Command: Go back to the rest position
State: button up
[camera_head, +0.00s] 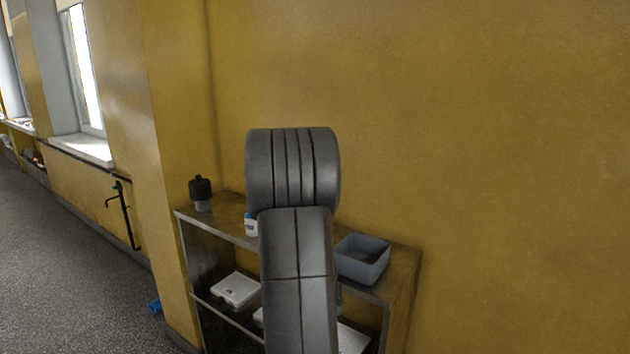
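My arm's grey links rise in the middle of the head view, in front of a shelf unit (403,268). My gripper is not visible; it is out of the frame or hidden by the arm, so its state does not show. The arm covers the middle of the shelf unit and part of the things on it.
A grey-blue open bin (362,258), a dark-topped jar (201,194) and a small white bottle (250,224) stand on the top shelf. White flat items (236,289) lie below. Yellow walls (500,140) stand behind. Open floor (60,270) lies left, with a blue object (154,306).

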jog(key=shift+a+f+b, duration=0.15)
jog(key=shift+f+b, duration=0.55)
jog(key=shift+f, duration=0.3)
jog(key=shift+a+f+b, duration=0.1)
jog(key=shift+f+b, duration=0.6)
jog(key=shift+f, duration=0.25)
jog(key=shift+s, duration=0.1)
